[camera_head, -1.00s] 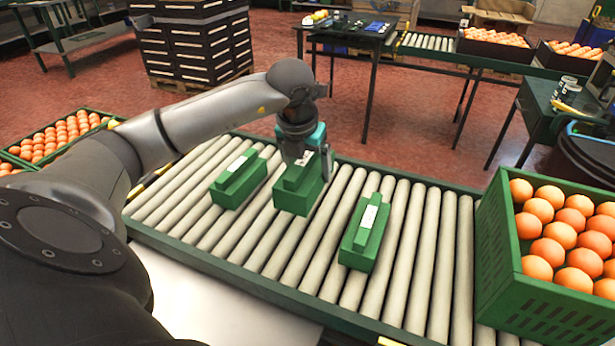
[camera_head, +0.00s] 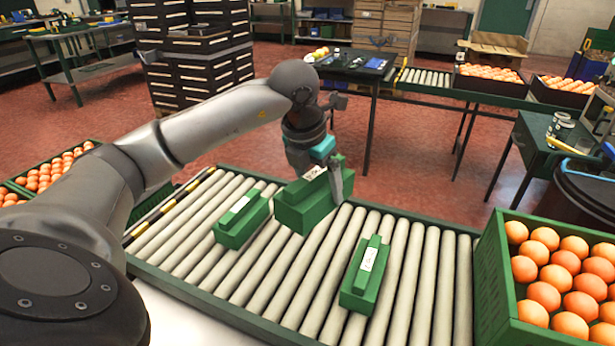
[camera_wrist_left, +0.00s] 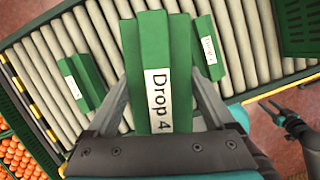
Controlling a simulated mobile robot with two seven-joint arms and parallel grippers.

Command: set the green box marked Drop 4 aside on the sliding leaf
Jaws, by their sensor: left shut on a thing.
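The green box marked Drop 4 (camera_head: 304,206) is held in my left gripper (camera_head: 322,185), tilted and a little above the rollers. In the left wrist view its label reads Drop 4 (camera_wrist_left: 158,95), and my left gripper's fingers (camera_wrist_left: 160,105) press on both its sides. A dark gripper, which looks like my right one (camera_wrist_left: 270,108), shows at the right of the left wrist view, empty, its fingers apart. It is not in the head view. I cannot make out the sliding leaf for certain; a pale flat surface (camera_head: 185,322) lies at the near left of the conveyor.
Two more green boxes lie on the roller conveyor (camera_head: 420,270), one to the left (camera_head: 240,222) and one to the right (camera_head: 362,278).

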